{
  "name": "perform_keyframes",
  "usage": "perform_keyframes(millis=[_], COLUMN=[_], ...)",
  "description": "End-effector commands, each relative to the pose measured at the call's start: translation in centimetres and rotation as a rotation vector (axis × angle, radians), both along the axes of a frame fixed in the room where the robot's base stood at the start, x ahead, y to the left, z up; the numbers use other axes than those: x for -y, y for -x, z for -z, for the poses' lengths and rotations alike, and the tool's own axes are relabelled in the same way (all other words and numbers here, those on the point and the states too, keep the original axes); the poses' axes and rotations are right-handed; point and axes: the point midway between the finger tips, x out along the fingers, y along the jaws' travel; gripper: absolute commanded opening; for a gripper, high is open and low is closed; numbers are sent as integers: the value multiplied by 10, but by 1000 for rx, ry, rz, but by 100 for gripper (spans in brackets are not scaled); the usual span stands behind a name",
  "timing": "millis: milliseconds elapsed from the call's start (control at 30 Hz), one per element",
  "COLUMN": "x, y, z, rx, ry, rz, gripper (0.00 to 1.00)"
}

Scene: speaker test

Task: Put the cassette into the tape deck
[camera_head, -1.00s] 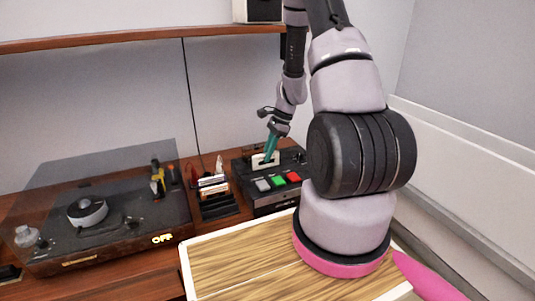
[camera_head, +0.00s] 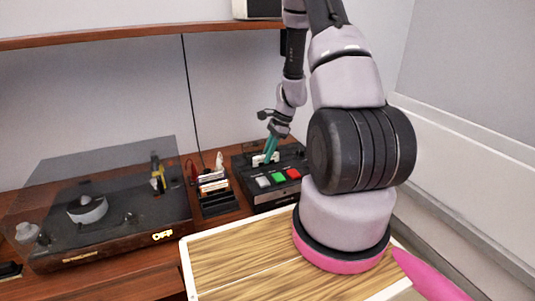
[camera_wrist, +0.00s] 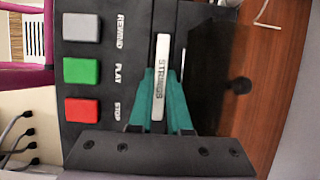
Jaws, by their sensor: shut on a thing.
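The tape deck (camera_head: 284,196) is a dark box on the wooden counter. It has a grey, a green and a red button, which in the wrist view read REWIND, PLAY and STOP. The cassette (camera_wrist: 161,80) is white, marked STRINGS, and stands on edge at the deck's slot beside the buttons in the wrist view. My gripper (camera_wrist: 162,98) has teal fingers shut on the cassette from both sides. In the head view my gripper (camera_head: 268,155) points down onto the deck's top. How deep the cassette sits in the slot is hard to tell.
A rack of cassettes (camera_head: 218,204) stands just left of the deck. A turntable (camera_head: 105,225) with a raised clear lid is further left. A wood-topped surface with a pale rim (camera_head: 240,270) is in front. A shelf (camera_head: 130,35) runs above the counter.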

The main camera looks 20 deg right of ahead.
Motion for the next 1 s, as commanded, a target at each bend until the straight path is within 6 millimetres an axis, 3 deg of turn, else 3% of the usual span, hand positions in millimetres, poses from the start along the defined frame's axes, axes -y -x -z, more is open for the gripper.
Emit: perform_keyframes(millis=[333, 367, 433, 500, 533, 567, 600, 767, 800, 1000], x=[0, 0, 0, 0, 0, 0, 0, 0, 0, 0], y=[0, 0, 0, 0, 0, 0, 0, 0, 0, 0], z=[4, 4, 4, 4, 4, 4, 4, 2, 0, -16], rx=[1, 1, 1, 0, 0, 0, 0, 1, 1, 2], ry=[0, 0, 0, 0, 0, 0, 0, 1, 1, 1], rz=[0, 0, 0, 0, 0, 0, 0, -1, -1, -1], gripper=[0, 24, 51, 51, 29, 40, 43, 43, 50, 50])
